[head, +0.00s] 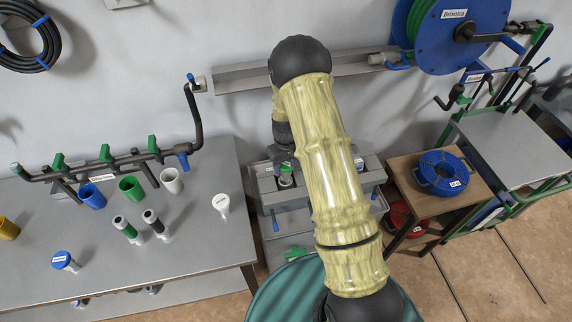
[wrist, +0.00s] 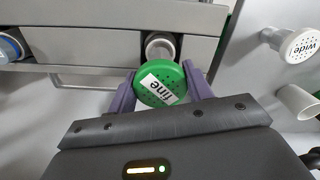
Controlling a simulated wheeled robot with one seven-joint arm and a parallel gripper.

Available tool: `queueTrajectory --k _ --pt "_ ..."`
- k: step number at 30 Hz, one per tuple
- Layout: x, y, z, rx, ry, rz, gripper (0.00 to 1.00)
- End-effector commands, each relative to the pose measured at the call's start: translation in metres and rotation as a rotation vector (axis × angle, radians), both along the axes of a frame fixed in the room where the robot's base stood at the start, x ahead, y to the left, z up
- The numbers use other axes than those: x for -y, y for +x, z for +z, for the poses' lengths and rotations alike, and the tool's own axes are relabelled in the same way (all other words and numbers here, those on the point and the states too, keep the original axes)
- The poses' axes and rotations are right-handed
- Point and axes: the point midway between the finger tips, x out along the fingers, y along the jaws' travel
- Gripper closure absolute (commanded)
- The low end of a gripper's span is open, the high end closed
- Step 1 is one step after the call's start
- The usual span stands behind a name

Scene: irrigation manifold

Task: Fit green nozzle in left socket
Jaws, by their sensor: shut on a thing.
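My gripper (wrist: 160,88) is shut on the green nozzle (wrist: 170,92), a round green head with a white label reading "fine". Its face is toward the wrist camera, with a purple finger on each side. A pale round socket (wrist: 160,46) in the grey block (wrist: 90,47) shows just beyond the nozzle, partly covered by it. In the head view, the green nozzle (head: 287,169) is small above a pale ring (head: 286,181) at the left of the grey block. My arm hides the block's middle. I cannot tell whether nozzle and socket touch.
A blue-rimmed round piece (wrist: 12,46) sits in the block at the wrist view's left. A white "wide" nozzle (wrist: 292,42) stands on the left table (head: 205,235). That table also holds blue (head: 92,197), green (head: 131,188) and white (head: 172,180) cups. A blue valve handle (head: 275,221) hangs below the block.

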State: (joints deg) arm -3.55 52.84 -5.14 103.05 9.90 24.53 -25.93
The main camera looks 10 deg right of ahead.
Motion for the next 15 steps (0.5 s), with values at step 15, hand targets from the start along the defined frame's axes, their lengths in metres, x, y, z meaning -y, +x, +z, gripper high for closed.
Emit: queueTrajectory --k 15 --pt "0.0 0.0 -0.012 0.0 0.0 0.0 0.72"
